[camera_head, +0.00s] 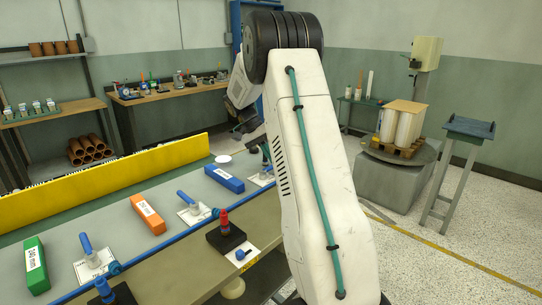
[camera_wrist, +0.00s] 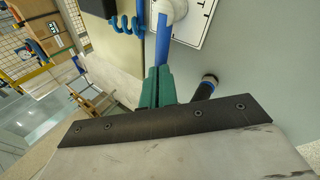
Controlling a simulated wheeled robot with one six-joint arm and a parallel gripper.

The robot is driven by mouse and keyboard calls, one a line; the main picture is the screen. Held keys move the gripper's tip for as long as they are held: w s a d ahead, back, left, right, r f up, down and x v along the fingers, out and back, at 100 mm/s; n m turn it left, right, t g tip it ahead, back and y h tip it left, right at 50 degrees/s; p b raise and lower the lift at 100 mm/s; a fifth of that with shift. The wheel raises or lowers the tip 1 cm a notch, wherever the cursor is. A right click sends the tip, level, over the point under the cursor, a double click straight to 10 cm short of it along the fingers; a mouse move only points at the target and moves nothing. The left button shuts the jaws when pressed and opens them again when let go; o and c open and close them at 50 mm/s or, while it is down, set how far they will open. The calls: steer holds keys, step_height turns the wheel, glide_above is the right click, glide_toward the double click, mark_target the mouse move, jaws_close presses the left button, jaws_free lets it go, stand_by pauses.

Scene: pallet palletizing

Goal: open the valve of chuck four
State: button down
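My gripper (camera_wrist: 160,72) has teal fingers that lie close together at the end of a blue valve handle (camera_wrist: 161,42) in the wrist view. Whether they grip it or only line up with it I cannot tell. The handle runs up to a white elbow beside a white marked plate (camera_wrist: 197,24). In the head view my arm hides much of the far right of the bench. Other blue valve handles stand on plates at the middle (camera_head: 187,200) and front left (camera_head: 87,246). I cannot read which chuck is four.
Green (camera_head: 36,266), orange (camera_head: 148,214) and blue (camera_head: 224,178) blocks lie on the bench, along a blue pipe (camera_head: 160,236). A red-topped fitting (camera_head: 225,222) stands on a black base. A yellow barrier (camera_head: 110,182) runs behind. A black rod (camera_wrist: 205,90) stands right of my fingers.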

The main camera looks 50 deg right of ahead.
steer(key=shift+s+a+f, duration=0.1)
steer(key=shift+s+a, duration=0.05)
steer(key=shift+a, duration=0.3)
steer(key=shift+s+a+f, duration=0.1)
steer(key=shift+s+a, duration=0.05)
steer(key=shift+a, duration=0.25)
steer(key=d+v, duration=0.1)
steer(key=v, duration=0.7)
steer(key=shift+r, duration=0.2)
steer(key=shift+w+a, duration=0.1)
steer(key=s+a+f+n, duration=0.2)
steer(key=a+f+n, duration=0.1)
steer(key=shift+t+y, duration=0.3)
steer(key=shift+y, duration=0.1)
steer(key=s+a+r+n+t, duration=0.1)
steer(key=s+a+n+t, duration=0.1)
steer(key=s+a, duration=0.7)
steer(key=s+a+r+n+t+y, duration=0.1)
steer(key=s+a+r+n+t, duration=0.1)
steer(key=s+a+n, duration=0.3)
steer(key=s+a+r+n+t, duration=0.1)
steer(key=s+a+n+t, duration=0.2)
steer(key=s+a, duration=1.1)
steer(key=a+n, duration=0.1)
steer(key=a, duration=0.3)
steer(key=shift+r, duration=0.3)
